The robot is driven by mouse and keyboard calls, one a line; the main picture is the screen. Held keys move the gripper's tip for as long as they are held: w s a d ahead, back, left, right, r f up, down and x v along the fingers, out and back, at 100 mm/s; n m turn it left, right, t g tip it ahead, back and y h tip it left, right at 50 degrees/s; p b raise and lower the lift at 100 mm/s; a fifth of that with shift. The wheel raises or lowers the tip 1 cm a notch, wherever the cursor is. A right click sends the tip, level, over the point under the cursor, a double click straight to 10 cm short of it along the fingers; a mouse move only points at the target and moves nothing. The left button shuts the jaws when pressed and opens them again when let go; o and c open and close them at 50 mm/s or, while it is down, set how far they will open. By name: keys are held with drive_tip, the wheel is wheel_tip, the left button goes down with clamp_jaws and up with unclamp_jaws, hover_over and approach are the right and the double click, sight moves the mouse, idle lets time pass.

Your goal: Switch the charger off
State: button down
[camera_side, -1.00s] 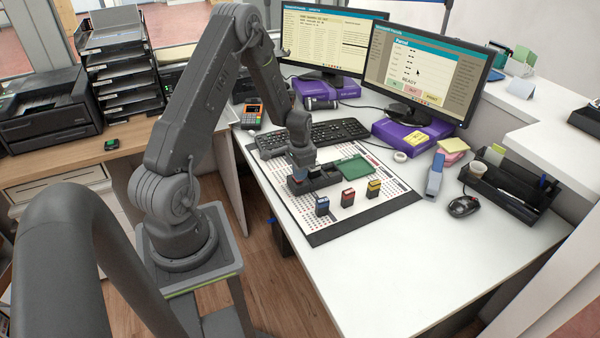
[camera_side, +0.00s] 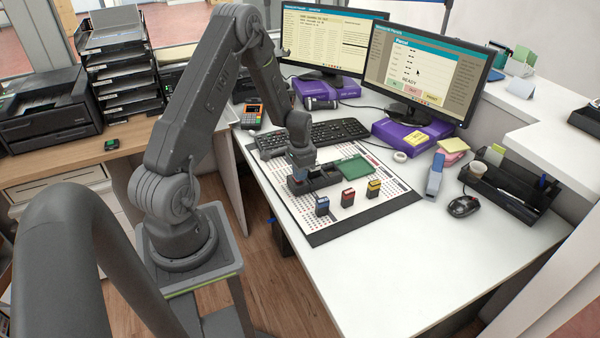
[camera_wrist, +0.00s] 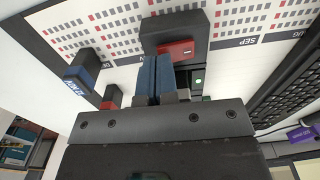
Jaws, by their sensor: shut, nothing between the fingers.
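The charger (camera_side: 325,178) is a long black unit with bays on the printed mat, partly hidden by my gripper in the side view. In the wrist view a black block (camera_wrist: 172,24), which looks like its end, carries a red switch-like part (camera_wrist: 178,49) with a small white mark. My gripper (camera_side: 301,171) points down over the charger's left end. In the wrist view its two blue fingertips (camera_wrist: 154,72) are together and empty, just beside the red part. I cannot tell whether they touch it. A small green light (camera_wrist: 198,82) shows on the dark body behind the fingers.
Blue (camera_side: 322,206), red (camera_side: 347,198) and yellow (camera_side: 373,189) stamp-like blocks stand in front of the charger. The desk's front right is clear.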

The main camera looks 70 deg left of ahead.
drive_tip(key=shift+f, duration=0.6)
idle(0.4)
drive_tip(key=shift+r, duration=2.15)
idle(0.8)
drive_tip(key=shift+r, duration=2)
idle(1.0)
drive_tip(key=s+d+r+t+y, duration=0.1)
drive_tip(key=d+r+t, duration=0.1)
drive_tip(key=d+r, duration=1.3)
drive_tip(key=s+d+r+t+h, duration=0.1)
drive_tip(key=s+d+r+t, duration=0.2)
drive_tip(key=s+d+r, duration=0.6)
drive_tip(key=s+d, duration=0.2)
drive_tip(key=s, duration=0.2)
drive_tip(key=shift+s+d+r+t, duration=0.2)
drive_tip(key=shift+d+r+t, duration=0.1)
